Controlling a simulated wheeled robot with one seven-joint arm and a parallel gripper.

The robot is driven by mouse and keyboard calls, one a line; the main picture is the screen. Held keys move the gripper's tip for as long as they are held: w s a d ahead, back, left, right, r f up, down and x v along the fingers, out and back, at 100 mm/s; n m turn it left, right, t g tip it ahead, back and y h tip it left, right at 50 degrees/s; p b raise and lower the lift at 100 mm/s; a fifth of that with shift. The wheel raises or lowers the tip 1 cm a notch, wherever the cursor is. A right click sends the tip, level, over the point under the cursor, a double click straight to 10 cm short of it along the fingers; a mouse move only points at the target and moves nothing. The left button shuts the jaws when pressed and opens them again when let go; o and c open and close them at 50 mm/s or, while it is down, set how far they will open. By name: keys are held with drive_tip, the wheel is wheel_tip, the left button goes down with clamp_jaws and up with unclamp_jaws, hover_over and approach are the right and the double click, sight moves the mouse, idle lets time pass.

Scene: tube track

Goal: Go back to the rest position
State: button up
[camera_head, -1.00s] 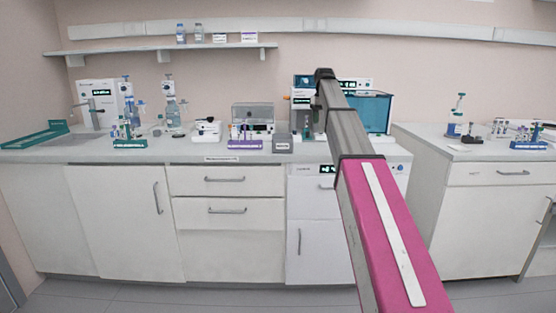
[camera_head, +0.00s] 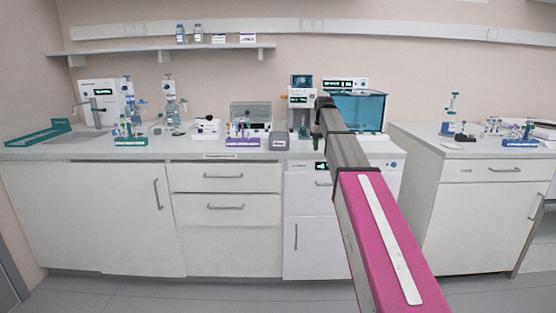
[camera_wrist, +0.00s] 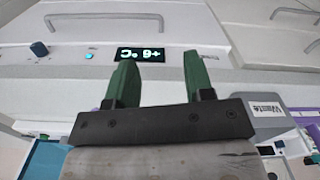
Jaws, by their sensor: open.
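My gripper (camera_wrist: 156,64) shows in the wrist view with two green fingers standing apart and nothing between them. The fingers cannot be made out in the head view.
On the counter stand a grey box (camera_head: 279,142), a purple tube rack (camera_head: 242,143), a grey-lidded device (camera_head: 250,115) and a teal tray (camera_head: 38,136). A second counter (camera_head: 440,152) with tube racks stands at right. The floor (camera_head: 190,294) before the cabinets is clear.

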drive_tip(key=s+f+m, duration=0.1)
drive_tip(key=s+f, duration=0.7)
drive_tip(key=f, duration=0.4)
drive_tip(key=s+f, duration=0.8)
drive_tip(key=f, duration=0.4)
drive_tip(key=s+f+m, duration=0.1)
drive_tip(key=s+f, duration=1.3)
drive_tip(key=s, duration=0.4)
drive_tip(key=shift+f+m, duration=0.3)
drive_tip(key=shift+f, duration=0.05)
